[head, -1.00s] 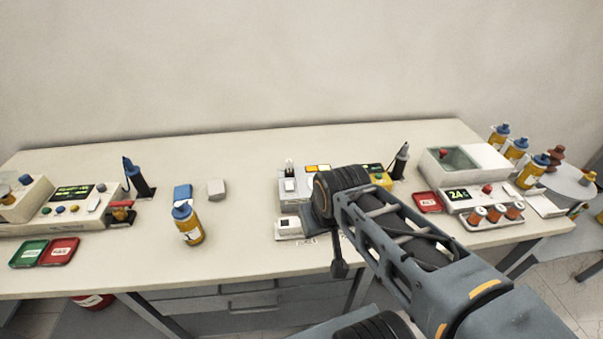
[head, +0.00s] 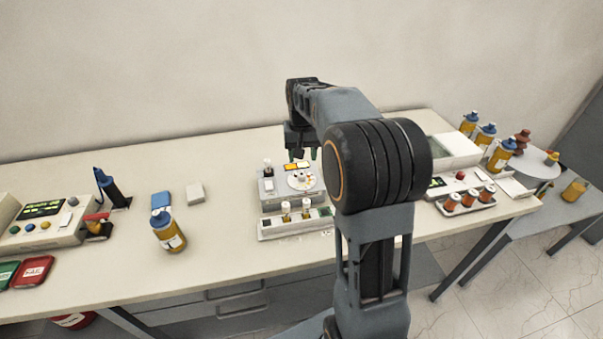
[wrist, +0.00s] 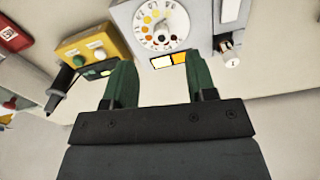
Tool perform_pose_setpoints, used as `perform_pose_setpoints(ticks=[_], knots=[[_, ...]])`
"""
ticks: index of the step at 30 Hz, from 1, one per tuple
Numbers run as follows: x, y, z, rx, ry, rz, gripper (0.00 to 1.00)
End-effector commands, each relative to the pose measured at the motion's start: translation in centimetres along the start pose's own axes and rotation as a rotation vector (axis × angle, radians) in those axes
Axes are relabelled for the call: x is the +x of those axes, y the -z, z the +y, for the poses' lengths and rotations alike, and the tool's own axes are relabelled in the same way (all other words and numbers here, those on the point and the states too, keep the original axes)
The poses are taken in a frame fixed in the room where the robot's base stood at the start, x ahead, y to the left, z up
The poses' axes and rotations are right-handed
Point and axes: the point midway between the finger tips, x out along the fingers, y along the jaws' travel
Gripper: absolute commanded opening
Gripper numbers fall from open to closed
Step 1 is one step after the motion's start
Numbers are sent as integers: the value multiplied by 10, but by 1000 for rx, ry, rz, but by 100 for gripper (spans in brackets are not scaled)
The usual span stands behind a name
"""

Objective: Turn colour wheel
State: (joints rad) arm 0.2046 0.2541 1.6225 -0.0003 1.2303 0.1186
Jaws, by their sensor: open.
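The colour wheel (head: 300,179) is a white round dial on top of a grey box (head: 268,197) near the middle of the bench. In the wrist view the wheel (wrist: 161,25) shows a ring of yellow, orange and red dots and a central knob. My gripper (head: 302,155) points down just behind the wheel, on the wall side. Its green fingers (wrist: 160,85) are apart with nothing between them. A two-part orange and pale swatch window (wrist: 168,60) on the box lies just past the fingertips. The wheel appears clear of the fingers.
A rack with vials (head: 296,224) stands in front of the box. The wall is close behind.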

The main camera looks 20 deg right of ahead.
Motion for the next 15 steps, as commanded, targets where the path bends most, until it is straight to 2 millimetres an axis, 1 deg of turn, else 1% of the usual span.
perform_pose_setpoints(ticks=[1, 3, 6, 8, 9, 11, 14, 15], knots=[[-4, 12, 1, 20, -1, -6, 52], [-13, 23, 2, 43, -2, -10, 52], [-32, 30, 0, 68, 0, -2, 52], [-41, 30, 0, 82, 0, -2, 52], [-42, 28, 0, 92, -2, -13, 52], [-37, 25, 1, 102, -5, -31, 52], [-26, 23, 1, 112, -7, -40, 52], [-20, 23, 1, 112, -7, -40, 52]])
